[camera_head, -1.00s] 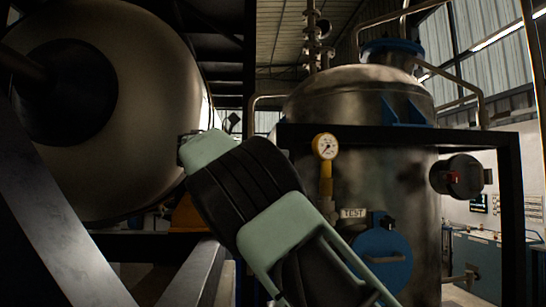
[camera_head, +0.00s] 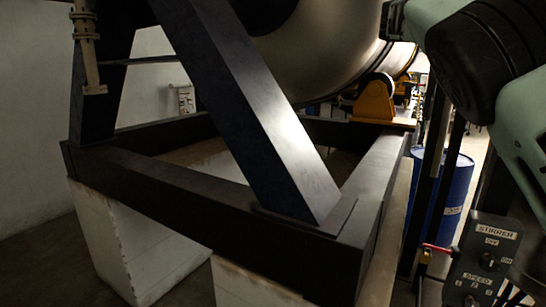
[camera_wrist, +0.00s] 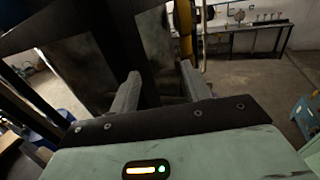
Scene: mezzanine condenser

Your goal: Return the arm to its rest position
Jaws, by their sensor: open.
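My gripper (camera_wrist: 158,92) shows in the wrist view with its two grey fingers apart and nothing between them. Beyond the fingers are a dark upright post and a dull metal surface. In the head view my green and black arm reaches in at the upper right; the gripper itself is out of that view. The arm is in front of a dark stirrer control box (camera_head: 485,262) at the lower right, with no visible hold on anything.
A heavy black steel frame (camera_head: 180,195) on white plinths (camera_head: 115,235) carries a large metal drum (camera_head: 320,50). A blue barrel (camera_head: 448,190) stands behind it to the right.

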